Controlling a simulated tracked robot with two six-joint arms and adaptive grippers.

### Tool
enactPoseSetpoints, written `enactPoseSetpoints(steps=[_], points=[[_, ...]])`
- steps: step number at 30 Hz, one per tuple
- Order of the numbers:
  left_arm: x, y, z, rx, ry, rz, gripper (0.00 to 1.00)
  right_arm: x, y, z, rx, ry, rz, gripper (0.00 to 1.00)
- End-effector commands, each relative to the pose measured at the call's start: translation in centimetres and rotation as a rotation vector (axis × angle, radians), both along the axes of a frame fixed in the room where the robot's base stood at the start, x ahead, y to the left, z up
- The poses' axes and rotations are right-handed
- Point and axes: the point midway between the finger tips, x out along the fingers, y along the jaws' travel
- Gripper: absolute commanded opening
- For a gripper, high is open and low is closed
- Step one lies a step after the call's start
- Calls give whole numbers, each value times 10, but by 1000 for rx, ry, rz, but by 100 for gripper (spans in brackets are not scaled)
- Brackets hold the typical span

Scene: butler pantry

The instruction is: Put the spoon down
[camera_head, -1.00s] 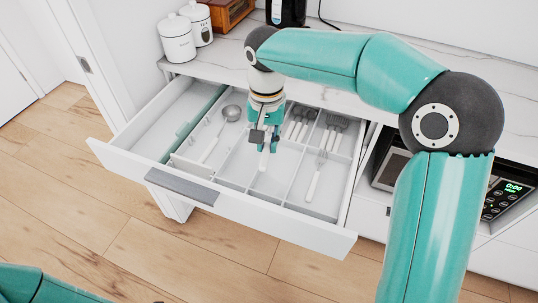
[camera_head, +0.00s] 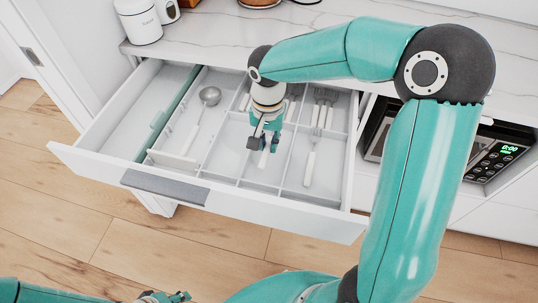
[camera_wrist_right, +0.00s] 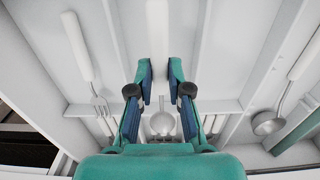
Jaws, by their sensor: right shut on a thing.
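The spoon, with a white handle (camera_wrist_right: 157,35) and a metal bowl (camera_wrist_right: 162,123), is between the fingers of my right gripper (camera_wrist_right: 160,75). In the head view, my right gripper (camera_head: 266,142) points down into the open drawer (camera_head: 225,200), and the spoon's white handle end (camera_head: 263,159) shows below it. The spoon lies along a middle compartment, between two dividers. I cannot tell whether it touches the drawer floor. My left gripper (camera_head: 166,297) shows only partly at the bottom edge of the head view; its fingers are unclear.
A ladle (camera_head: 209,97) lies in the compartment to the left. Forks (camera_head: 311,163) lie in the compartment to the right. Canisters (camera_head: 139,20) stand on the marble counter (camera_head: 215,38). A microwave (camera_head: 488,158) is right of the drawer.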

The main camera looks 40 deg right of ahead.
Motion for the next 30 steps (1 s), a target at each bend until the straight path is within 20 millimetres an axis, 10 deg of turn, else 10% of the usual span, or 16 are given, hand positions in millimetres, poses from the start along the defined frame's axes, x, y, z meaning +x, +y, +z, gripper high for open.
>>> enactPoseSetpoints(steps=[15, 25, 26, 30], points=[[0, 0, -5, 0, 0, 0, 40, 0, 0, -56, 0, 1, 1, 0], [0, 0, -6, 0, 0, 0, 40, 0, 0, -60, 0, -1, 1, 0], [0, 0, -6, 0, 0, 0, 40, 0, 0, -60, 0, -1, 1, 21], [0, 0, -5, 0, 0, 0, 40, 0, 0, -59, 0, -1, 1, 43]])
